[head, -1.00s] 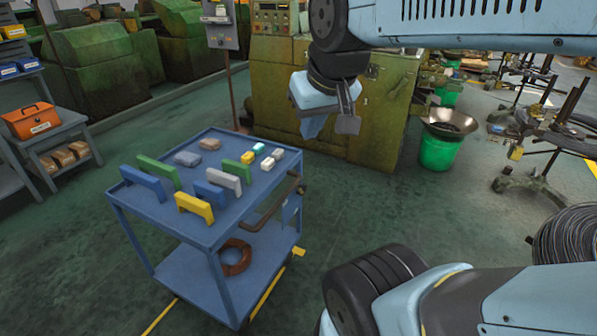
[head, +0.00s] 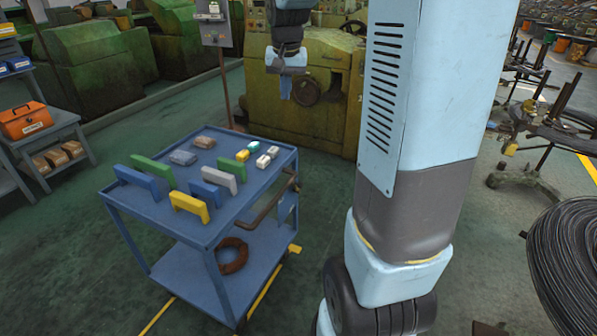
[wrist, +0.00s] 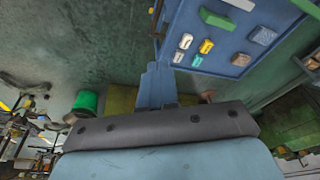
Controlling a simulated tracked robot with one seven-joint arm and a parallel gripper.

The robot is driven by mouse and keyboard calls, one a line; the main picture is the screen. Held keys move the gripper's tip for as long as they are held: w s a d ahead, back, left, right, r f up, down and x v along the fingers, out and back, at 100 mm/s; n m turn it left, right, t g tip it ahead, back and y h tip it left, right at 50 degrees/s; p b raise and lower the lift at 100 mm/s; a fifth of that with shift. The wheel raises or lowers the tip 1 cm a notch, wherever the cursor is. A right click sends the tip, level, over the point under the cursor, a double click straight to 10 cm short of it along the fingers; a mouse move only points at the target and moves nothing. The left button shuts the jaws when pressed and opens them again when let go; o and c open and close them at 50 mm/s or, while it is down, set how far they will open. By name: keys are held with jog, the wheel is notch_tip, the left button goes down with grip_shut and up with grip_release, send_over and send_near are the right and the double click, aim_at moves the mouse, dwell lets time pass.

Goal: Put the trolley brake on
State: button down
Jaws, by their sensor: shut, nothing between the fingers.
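The blue trolley (head: 238,209) stands left of centre in the head view, with a top tray and a lower shelf. A brown bar handle (head: 270,207) is on its right side. A small yellow pedal-like piece (head: 294,249) sticks out low at its right corner; whether it is the brake, and its setting, I cannot tell. My gripper (head: 286,88) hangs beyond the trolley's far right corner, in front of the green machine, well above the floor. It is shut and empty. In the wrist view its closed fingers (wrist: 157,88) point toward the trolley top (wrist: 228,38), apart from it.
Coloured handles and small blocks lie on the trolley top. A coil (head: 233,255) lies on its lower shelf. The green machine (head: 325,130) stands behind. A shelf with an orange toolbox (head: 25,120) is at left, a wire coil (head: 570,262) at right.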

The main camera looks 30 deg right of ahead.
jog(key=w+d+f+m+g, duration=0.1)
jog(key=w+d+f+m, duration=0.1)
jog(key=w+d+f, duration=0.4)
jog(key=w+d+f+m+g, duration=0.1)
jog(key=w+d+f, duration=0.3)
jog(key=w+f, duration=0.45)
jog(key=w+d+f+m+y, duration=0.1)
jog(key=d+f, duration=0.3)
jog(key=f, duration=0.5)
jog(key=w+d+f+m+y, duration=0.1)
jog(key=w+d+f, duration=0.3)
jog(key=f, duration=0.5)
jog(key=shift+d+f+m+g, duration=0.15)
jog(key=shift+d+m+g, duration=0.15)
jog(key=shift+d+m, duration=0.35)
jog(key=shift+a, duration=0.1)
jog(key=s+a+f, duration=0.1)
jog(key=a+f, duration=0.3)
jog(key=f, duration=0.8)
jog(key=shift+s+f, duration=0.2)
jog(key=shift+f, duration=0.05)
